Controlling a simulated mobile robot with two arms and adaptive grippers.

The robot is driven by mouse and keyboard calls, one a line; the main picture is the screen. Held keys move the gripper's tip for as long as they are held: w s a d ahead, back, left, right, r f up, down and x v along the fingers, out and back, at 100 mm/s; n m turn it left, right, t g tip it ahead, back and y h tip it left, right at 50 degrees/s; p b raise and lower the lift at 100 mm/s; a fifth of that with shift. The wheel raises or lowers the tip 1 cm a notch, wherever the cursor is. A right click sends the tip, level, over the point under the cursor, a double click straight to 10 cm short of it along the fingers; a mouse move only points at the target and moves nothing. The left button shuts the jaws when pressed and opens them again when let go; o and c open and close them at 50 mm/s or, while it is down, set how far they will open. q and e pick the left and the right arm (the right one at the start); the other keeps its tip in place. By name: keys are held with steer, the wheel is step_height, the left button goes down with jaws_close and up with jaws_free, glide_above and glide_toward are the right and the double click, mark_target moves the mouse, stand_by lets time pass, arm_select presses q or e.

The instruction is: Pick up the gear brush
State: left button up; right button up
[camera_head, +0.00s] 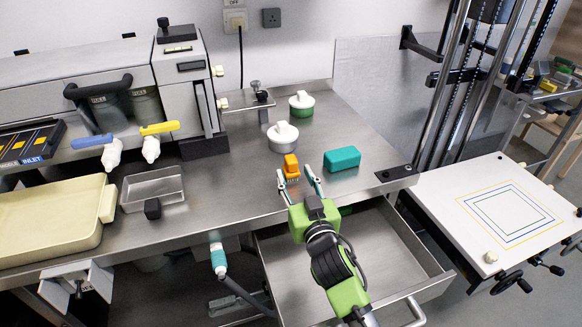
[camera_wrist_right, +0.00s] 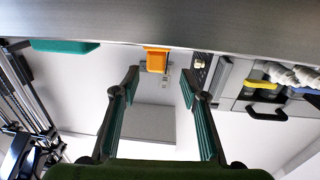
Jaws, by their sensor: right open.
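The gear brush is a small orange block (camera_head: 290,161) with pale bristles below it, standing on the steel worktop near its front edge. My right gripper (camera_head: 296,176) is open at the worktop's front edge, its two fingers pointing at the brush. In the head view the fingertips come close to either side of the bristles; I cannot tell whether they touch. In the right wrist view the orange brush (camera_wrist_right: 156,60) shows just beyond the fingertips (camera_wrist_right: 160,74), roughly centred in the gap, with nothing held. My left gripper is not in view.
A teal block (camera_head: 342,158) lies right of the brush. White-topped round pots (camera_head: 283,137) (camera_head: 302,104) stand behind. An open, empty-looking drawer (camera_head: 350,260) juts out below my right arm.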

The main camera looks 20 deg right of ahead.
mark_target(293, 168)
steer(key=shift+w+d+f+p, duration=0.1)
steer(key=shift+w+d+f, duration=0.05)
steer(key=shift+w, duration=1)
steer(key=shift+w+d+f+p, duration=0.1)
steer(key=shift+w+d+p, duration=0.05)
steer(key=shift+w, duration=1)
steer(key=shift+w+d+f+p, duration=0.1)
steer(key=shift+w+d+f, duration=0.05)
steer(key=shift+w, duration=1)
jaws_close()
